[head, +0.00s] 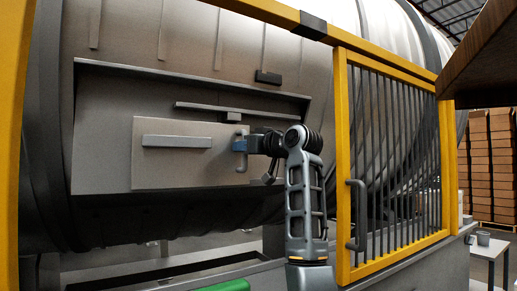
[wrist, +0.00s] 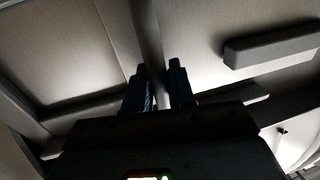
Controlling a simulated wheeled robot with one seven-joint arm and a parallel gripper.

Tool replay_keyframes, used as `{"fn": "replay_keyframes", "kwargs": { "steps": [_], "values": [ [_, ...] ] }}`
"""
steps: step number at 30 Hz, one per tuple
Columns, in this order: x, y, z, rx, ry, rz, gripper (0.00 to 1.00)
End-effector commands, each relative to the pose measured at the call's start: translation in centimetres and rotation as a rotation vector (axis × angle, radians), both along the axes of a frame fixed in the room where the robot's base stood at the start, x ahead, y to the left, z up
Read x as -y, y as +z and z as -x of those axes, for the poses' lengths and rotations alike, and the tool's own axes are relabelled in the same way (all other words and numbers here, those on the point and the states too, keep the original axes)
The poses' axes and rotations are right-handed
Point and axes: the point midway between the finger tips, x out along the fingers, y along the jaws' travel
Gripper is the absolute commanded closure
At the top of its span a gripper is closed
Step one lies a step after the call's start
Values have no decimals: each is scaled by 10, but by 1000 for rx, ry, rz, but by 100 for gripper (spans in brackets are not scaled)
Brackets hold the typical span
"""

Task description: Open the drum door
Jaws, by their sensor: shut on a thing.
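The drum door (head: 190,176) is a flat grey panel in a recessed frame on the side of the large metal drum. A horizontal bar (head: 178,141) crosses its front. My gripper (head: 240,146) is at the right part of the door, with bluish fingers against it. In the wrist view my gripper (wrist: 161,85) has its two dark fingers close together, with a narrow grey strip (wrist: 147,40) running between them. It appears shut on the door's right edge or a part fixed there; the exact contact is dark and hard to make out.
A short ledge (head: 270,109) juts out above the door. A yellow frame with a barred gate (head: 393,165) stands to the right of my arm. A wooden brown surface (head: 490,55) intrudes at the upper right. Boxes (head: 492,165) are stacked behind.

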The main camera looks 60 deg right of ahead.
Motion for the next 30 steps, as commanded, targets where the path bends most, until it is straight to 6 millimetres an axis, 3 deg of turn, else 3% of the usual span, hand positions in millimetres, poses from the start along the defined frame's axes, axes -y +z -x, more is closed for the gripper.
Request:
{"fn": "replay_keyframes", "kwargs": {
  "steps": [1,6,16,17,21,30],
  "values": [
    [-13,0,-8,-1,7,2,100],
    [-33,0,-20,0,5,1,100],
    [-35,0,-21,1,3,1,100],
    [-35,0,-21,1,3,1,74],
    [-35,0,-21,1,2,0,61],
    [-35,0,-19,1,0,0,58]
  ]
}}
